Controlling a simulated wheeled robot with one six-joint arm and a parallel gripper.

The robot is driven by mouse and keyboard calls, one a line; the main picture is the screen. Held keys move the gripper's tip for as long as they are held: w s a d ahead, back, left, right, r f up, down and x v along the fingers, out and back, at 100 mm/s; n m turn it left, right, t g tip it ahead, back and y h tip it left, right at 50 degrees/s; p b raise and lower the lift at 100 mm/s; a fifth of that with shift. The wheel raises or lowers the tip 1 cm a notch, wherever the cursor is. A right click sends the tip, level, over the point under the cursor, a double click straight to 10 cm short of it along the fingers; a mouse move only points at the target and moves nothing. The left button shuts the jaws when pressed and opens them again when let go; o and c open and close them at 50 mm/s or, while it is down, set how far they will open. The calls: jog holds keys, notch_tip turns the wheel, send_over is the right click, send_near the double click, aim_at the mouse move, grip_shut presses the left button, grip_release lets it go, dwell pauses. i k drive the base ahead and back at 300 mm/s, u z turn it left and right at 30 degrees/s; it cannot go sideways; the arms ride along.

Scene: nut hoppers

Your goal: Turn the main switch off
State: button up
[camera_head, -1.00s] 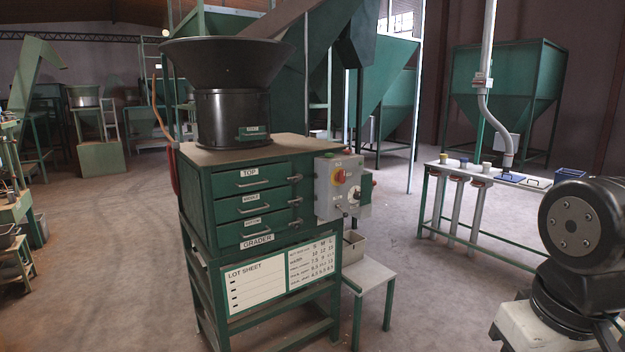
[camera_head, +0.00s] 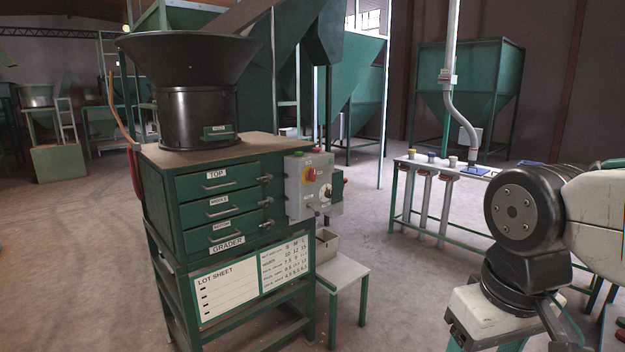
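The grader (camera_head: 165,215) is a green cabinet on a stand, with drawers labelled top, middle and bottom. A grey control box (camera_head: 293,198) is fixed to its right side. The box carries a red rotary switch on a yellow plate (camera_head: 309,174), which looks like the main switch. A black dial (camera_head: 326,192) and smaller knobs sit below it. The labels on the box are too small to read surely. My arm shows at the right, apart from the box. My gripper is out of the picture.
A black hopper (camera_head: 188,62) stands on the grader. A small table (camera_head: 345,272) with a grey bin (camera_head: 327,246) stands below the control box. A long bench (camera_head: 420,166) with pipes lies behind. The floor between the small table and my arm is clear.

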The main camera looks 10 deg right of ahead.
aim_at(311, 174)
jog(key=u, duration=0.45)
jog(key=i, duration=1.15)
jog(key=z, duration=0.5)
jog(key=i, duration=0.85)
jog(key=z, duration=0.7)
